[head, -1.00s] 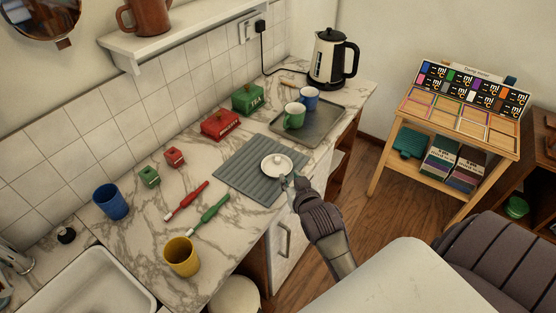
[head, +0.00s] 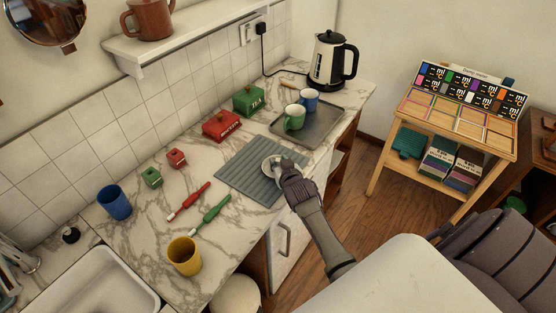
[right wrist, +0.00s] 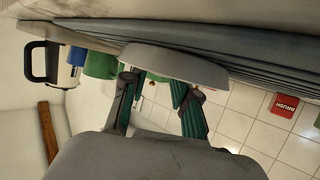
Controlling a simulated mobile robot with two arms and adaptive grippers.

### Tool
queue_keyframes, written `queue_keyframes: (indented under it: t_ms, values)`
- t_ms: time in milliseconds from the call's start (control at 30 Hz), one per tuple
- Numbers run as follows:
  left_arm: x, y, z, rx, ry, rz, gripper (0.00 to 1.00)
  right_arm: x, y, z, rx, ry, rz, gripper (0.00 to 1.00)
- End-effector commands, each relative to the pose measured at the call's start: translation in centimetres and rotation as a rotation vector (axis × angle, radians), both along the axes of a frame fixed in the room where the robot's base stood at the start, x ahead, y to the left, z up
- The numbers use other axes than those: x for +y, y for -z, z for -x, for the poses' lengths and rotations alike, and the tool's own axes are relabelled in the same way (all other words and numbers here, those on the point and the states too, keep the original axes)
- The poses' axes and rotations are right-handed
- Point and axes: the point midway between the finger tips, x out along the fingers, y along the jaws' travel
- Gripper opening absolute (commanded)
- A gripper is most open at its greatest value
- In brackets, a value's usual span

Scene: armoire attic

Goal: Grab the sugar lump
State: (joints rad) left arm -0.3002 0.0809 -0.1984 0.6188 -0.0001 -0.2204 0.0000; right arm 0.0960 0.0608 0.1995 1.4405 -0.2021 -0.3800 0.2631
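A small white saucer (head: 266,166) stands on the grey ribbed mat (head: 240,176). My right gripper (head: 276,164) is over the saucer's right side and covers much of it, and I cannot make out the sugar lump in the head view. In the right wrist view the saucer (right wrist: 178,66) shows edge-on, close in front of the fingertips. The two fingers of the right gripper (right wrist: 155,80) stand apart there, with nothing clearly held between them. The sugar lump is not distinguishable in that view either. My left gripper is not in view.
A grey tray (head: 322,132) with a green mug (head: 294,118) and a blue mug (head: 309,98) stands behind the mat. Red and green boxes line the wall side.

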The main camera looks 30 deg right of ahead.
Motion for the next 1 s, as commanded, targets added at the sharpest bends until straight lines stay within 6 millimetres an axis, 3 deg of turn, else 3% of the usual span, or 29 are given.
queue_keyframes:
  t_ms: [300,467,833,1000]
  values:
    - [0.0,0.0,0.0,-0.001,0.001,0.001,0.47,-0.2,0.3,-0.6,0.000,0.000,0.001,0.29]
    - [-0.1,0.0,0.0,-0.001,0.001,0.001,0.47,-0.2,0.3,-0.6,0.000,0.000,0.000,0.07]
    - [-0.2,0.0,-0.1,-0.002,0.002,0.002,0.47,-0.2,0.2,-0.6,0.000,0.000,0.000,0.07]
    - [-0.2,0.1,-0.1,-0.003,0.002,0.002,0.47,-0.2,-0.9,-0.6,-0.002,0.000,0.001,0.07]
